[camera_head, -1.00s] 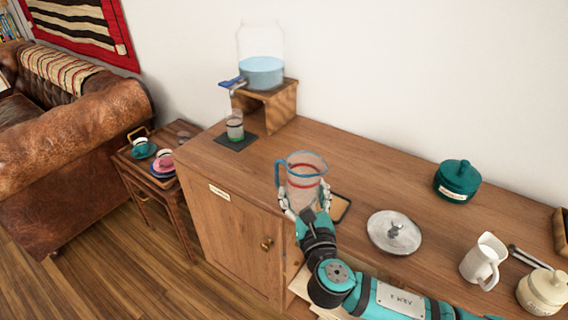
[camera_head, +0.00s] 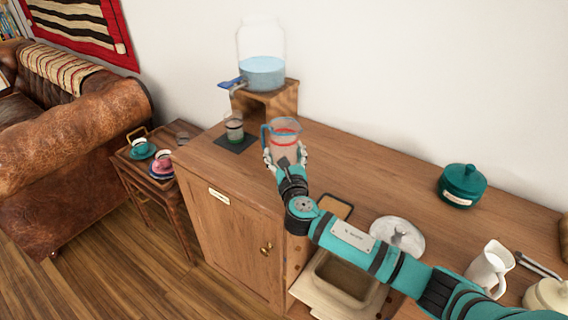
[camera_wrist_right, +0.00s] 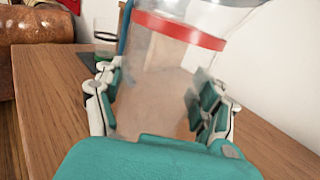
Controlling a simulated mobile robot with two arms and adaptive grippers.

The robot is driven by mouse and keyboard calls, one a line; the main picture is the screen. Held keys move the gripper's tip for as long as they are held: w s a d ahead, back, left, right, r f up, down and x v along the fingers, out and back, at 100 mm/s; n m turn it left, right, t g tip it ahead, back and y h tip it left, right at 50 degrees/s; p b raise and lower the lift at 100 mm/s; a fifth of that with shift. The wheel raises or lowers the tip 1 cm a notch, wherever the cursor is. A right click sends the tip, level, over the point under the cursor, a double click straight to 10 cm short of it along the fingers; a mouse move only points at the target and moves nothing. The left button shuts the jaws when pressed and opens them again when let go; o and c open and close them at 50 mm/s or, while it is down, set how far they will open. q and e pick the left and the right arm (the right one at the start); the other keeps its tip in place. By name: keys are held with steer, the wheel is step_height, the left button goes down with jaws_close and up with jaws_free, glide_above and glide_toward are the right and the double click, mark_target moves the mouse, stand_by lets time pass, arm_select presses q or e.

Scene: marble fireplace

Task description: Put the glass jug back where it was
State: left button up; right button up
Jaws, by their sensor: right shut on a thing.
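The clear glass jug (camera_head: 286,135) has a blue rim and handle and a red band. My right gripper (camera_head: 286,158) is shut around its body, and the jug is upright. In the right wrist view the jug (camera_wrist_right: 160,85) fills the space between the fingers of the gripper (camera_wrist_right: 160,105). The jug is over the wooden cabinet top, right of the dark square mat (camera_head: 232,147); whether it touches the wood I cannot tell. A brown mat with a dark rim (camera_head: 336,208) lies on the top, partly hidden by my arm. My left gripper is not in view.
A small glass (camera_head: 234,129) stands on the dark mat below the tap of the water dispenser (camera_head: 262,75), which sits on a wooden stand (camera_head: 285,100). A grey lid (camera_head: 405,232), teal pot (camera_head: 462,186) and white pitcher (camera_head: 490,265) are right.

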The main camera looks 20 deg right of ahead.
step_height(320, 180, down, 3)
steer(key=shift+w+f+b, duration=0.15)
steer(key=shift+f+b, duration=0.05)
steer(key=shift+b, duration=0.1)
steer(key=o, duration=1.7)
steer(key=s, duration=0.4)
steer(key=s+a, duration=0.1)
steer(key=s, duration=0.7)
steer(key=shift+a, duration=0.3)
